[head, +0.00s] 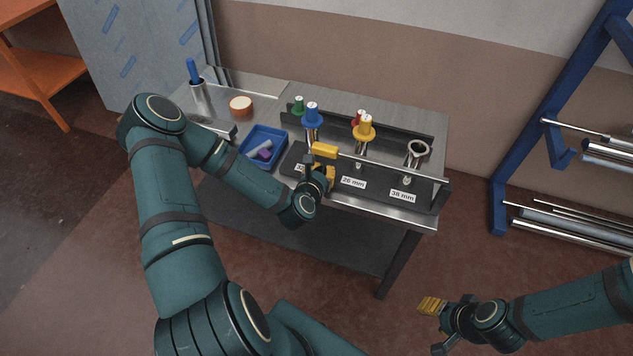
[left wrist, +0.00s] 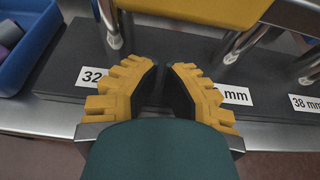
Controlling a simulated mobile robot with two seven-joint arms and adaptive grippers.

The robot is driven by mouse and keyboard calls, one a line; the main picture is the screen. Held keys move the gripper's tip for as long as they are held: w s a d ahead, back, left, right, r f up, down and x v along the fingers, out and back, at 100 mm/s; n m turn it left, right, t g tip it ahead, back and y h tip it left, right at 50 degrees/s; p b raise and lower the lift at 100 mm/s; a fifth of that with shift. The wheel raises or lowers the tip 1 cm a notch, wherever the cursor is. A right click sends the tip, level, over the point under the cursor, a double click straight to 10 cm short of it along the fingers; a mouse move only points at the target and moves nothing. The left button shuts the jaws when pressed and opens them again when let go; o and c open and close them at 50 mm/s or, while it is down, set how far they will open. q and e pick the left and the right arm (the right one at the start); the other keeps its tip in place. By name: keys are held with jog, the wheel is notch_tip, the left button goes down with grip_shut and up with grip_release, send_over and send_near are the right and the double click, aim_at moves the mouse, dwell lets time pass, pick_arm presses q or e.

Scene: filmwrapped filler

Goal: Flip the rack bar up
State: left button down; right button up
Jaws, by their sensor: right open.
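The rack bar is a thin metal rod (head: 390,166) running low along the front of the dark rack, with a yellow handle (head: 325,150) at its left end. The handle also fills the top of the left wrist view (left wrist: 200,10). My left gripper (head: 322,174) is just in front of and below the handle, its yellow fingers pointing at the rack (left wrist: 163,68). They appear apart from the handle, with a narrow gap between the tips and nothing seen held. My right gripper (head: 432,305) is open and empty, low at the right, away from the table.
The rack base (head: 377,184) carries size labels. Blue (head: 312,114), yellow (head: 364,130), green and red-topped spools stand behind the bar, with a metal ring post (head: 417,152) at right. A blue tray (head: 281,133) sits left of the rack. A blue shelf frame (head: 503,190) stands farther right.

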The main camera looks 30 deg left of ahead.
pick_arm(q)
jog(key=shift+s+r, duration=0.1)
jog(key=shift+r, duration=1.95)
pick_arm(e)
jog(key=shift+r, duration=0.15)
